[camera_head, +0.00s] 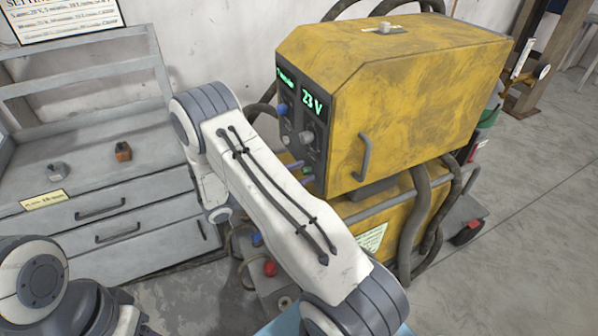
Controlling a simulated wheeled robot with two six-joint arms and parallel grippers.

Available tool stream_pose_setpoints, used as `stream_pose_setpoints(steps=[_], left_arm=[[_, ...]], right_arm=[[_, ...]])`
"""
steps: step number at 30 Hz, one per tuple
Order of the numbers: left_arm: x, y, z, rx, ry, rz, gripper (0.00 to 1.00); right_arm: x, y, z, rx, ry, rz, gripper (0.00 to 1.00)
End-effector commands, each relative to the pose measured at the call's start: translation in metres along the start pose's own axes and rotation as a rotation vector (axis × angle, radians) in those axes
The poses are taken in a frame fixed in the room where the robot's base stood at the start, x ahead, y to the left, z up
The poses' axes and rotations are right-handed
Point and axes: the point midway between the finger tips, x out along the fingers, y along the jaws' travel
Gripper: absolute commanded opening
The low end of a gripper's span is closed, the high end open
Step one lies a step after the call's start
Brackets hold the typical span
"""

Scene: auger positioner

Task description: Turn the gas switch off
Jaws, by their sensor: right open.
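A yellow welding machine (420,85) stands at the centre right. Its dark front panel (296,100) shows a green "23 V" reading, a blue knob (282,108) and a grey knob (307,137). I cannot tell which control is the gas switch. My right arm crosses in front of the panel's lower part. Two slim purplish tips, apparently my right gripper (299,173), show past the arm near the panel's lower edge, apart and with nothing clearly held. The rest of that gripper is hidden behind the arm. My left gripper is not in view; only left arm parts show at lower left.
A grey drawer cabinet (130,212) stands at the left, with a small orange-brown block (123,151) and a small metal part (57,171) on top. Thick hoses (418,215) hang at the machine's side. The floor (530,240) at right is clear.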

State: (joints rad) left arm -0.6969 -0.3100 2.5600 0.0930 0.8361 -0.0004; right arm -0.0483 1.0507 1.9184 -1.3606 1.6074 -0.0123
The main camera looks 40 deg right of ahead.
Motion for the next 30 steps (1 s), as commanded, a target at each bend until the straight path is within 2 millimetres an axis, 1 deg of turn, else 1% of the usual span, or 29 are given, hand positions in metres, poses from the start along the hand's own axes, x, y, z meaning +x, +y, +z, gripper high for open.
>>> stream_pose_setpoints(steps=[7, 8, 9, 11, 12, 23, 30], left_arm=[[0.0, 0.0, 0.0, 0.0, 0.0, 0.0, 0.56], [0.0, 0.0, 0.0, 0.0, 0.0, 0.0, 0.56], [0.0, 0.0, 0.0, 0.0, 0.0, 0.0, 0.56], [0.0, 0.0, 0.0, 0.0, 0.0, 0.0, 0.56], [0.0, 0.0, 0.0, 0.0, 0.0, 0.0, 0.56], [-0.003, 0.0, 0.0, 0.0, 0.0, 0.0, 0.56], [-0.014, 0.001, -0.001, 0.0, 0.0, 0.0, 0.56]], right_arm=[[0.001, 0.0, 0.0, 0.0, 0.0, 0.0, 0.57], [0.001, 0.0, 0.0, 0.0, 0.0, 0.0, 0.53], [0.001, 0.0, 0.0, 0.0, 0.0, 0.0, 0.38], [0.001, 0.0, 0.0, 0.0, 0.0, 0.0, 0.15], [0.001, 0.0, 0.0, 0.0, 0.0, 0.0, 0.0], [0.001, 0.0, 0.001, -0.029, 0.002, 0.0, 0.0], [0.001, 0.0, 0.002, -0.155, 0.011, -0.001, 0.0]])
